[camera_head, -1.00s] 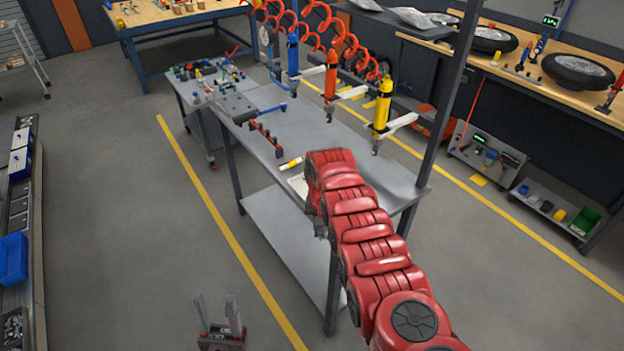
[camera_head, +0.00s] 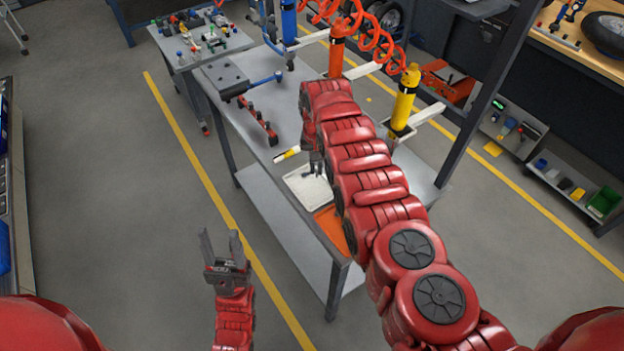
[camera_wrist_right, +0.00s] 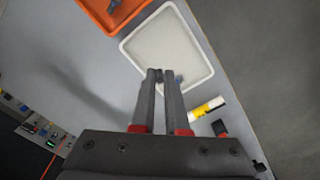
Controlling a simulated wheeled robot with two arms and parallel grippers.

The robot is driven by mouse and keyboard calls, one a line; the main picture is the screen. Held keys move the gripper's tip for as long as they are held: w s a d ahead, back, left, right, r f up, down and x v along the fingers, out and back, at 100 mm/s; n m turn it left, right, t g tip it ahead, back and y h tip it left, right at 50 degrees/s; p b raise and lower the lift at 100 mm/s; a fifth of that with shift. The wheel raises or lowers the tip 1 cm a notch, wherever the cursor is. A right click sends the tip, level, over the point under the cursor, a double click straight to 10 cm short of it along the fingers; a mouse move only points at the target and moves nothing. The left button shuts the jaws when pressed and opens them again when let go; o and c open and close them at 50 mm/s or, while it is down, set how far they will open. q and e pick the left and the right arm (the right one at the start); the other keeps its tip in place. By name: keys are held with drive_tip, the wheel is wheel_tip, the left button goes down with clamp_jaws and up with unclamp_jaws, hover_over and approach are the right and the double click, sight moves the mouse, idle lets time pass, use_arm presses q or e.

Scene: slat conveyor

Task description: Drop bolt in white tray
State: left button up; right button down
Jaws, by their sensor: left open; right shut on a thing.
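The white tray (camera_head: 297,190) lies on the grey bench near its front edge. In the right wrist view the white tray (camera_wrist_right: 165,32) is beyond my fingertips and looks empty in its visible part. My right gripper (camera_head: 316,165) is over the tray's far part in the head view, pointing down. In the right wrist view my right gripper (camera_wrist_right: 160,80) is shut on a small grey piece (camera_wrist_right: 155,74), apparently the bolt, mostly hidden by the fingers. A bluish bit shows beside the right finger. My left gripper (camera_head: 222,250) is open and empty, above the floor left of the bench.
An orange tray (camera_head: 328,224) sits next to the white tray; in the wrist view the orange tray (camera_wrist_right: 93,10) holds a blue-grey item. A yellow-and-white tube (camera_head: 287,154) lies beside the white tray. Hanging tools, including a yellow one (camera_head: 404,98), stand at the bench's right.

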sight(316, 173)
wheel_tip(316, 173, down, 6)
drive_tip(key=b, duration=0.4)
drive_tip(key=shift+w+r, duration=0.15)
drive_tip(key=shift+b, duration=0.35)
drive_tip(key=shift+r, duration=0.15)
drive_tip(key=c, duration=0.8)
unclamp_jaws()
drive_tip(key=shift+c, duration=0.2)
